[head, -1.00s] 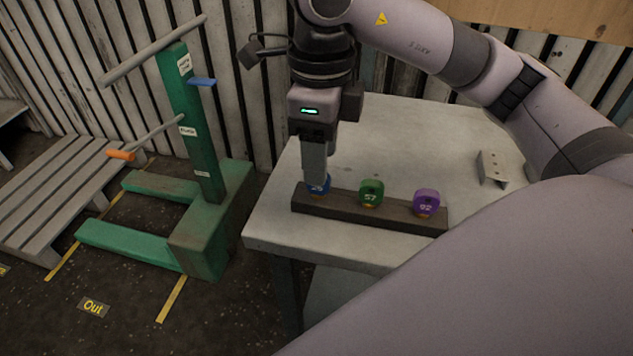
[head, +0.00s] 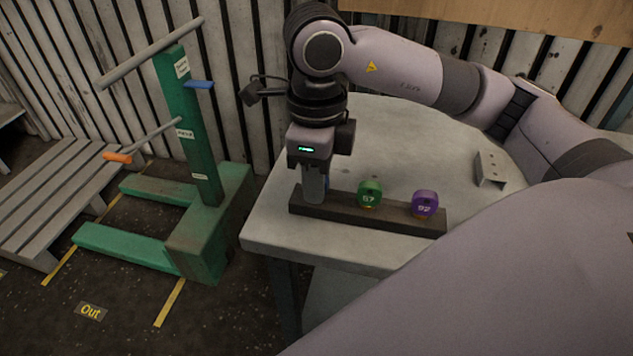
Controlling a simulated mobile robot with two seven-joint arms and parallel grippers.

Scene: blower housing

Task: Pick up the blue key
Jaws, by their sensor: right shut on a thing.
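My right gripper (head: 314,196) points down at the left end of a dark wooden rack (head: 395,219) on the table. It is shut on the blue key, which its fingers almost wholly hide. Only a thin sliver of the blue key (head: 327,183) shows beside the fingers. I cannot tell whether the key still touches the rack. A green key (head: 369,194) marked 57 stands in the middle of the rack, and a purple key (head: 425,204) marked 92 stands toward its right end. My left gripper is not in view.
The pale table (head: 400,150) is mostly bare behind the rack. A small metal bracket (head: 490,169) lies at its right. A green pallet jack (head: 208,220) stands on the floor left of the table, beside a wooden pallet (head: 50,200). A slatted wall rises behind.

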